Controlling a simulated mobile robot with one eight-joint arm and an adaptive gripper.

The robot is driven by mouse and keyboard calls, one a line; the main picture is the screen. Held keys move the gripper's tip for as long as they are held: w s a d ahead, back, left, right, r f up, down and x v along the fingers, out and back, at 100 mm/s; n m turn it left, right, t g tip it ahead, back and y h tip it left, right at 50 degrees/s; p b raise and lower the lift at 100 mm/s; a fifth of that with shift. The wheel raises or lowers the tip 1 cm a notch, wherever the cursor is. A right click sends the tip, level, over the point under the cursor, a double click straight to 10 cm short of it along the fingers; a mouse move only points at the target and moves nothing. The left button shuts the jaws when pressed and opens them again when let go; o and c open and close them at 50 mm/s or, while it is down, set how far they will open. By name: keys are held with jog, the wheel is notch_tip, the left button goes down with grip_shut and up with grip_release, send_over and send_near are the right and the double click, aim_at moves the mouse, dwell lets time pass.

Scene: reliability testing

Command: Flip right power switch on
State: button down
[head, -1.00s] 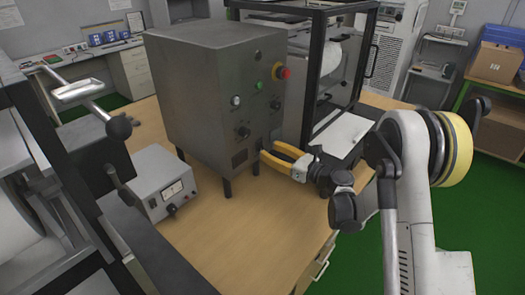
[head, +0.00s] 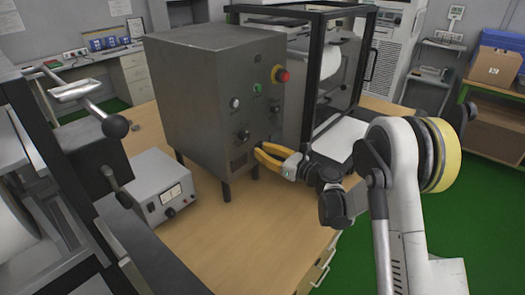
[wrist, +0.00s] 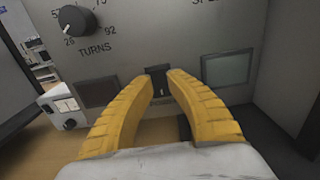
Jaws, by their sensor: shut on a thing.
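The dark grey cabinet (head: 205,90) stands on the wooden table, its front panel facing my arm. In the wrist view a small black rocker switch (wrist: 158,82) sits low on the panel, between two dark rectangular windows. My gripper (head: 260,152) reaches the lower front of the cabinet in the head view. In the wrist view its two yellow fingers (wrist: 160,76) are closed in on both sides of the switch. The fingers hide the switch's edges, and I cannot tell its position.
A knob marked TURNS (wrist: 76,20) is at the panel's upper left. A red button (head: 281,74) and a green button (head: 257,88) sit higher up. A grey meter box (head: 148,187) stands left of the cabinet. A black-framed enclosure (head: 325,90) stands behind right. The front table is clear.

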jog(key=shift+f+t+y+b, duration=0.15)
jog(key=shift+t+y+b, duration=0.2)
jog(key=shift+t+y, duration=0.75)
jog(key=c, duration=1.3)
grip_release()
jog(key=shift+a, duration=0.1)
jog(key=shift+o, duration=0.2)
jog(key=v, duration=0.7)
jog(key=shift+d, duration=0.25)
jog(key=shift+s, duration=0.1)
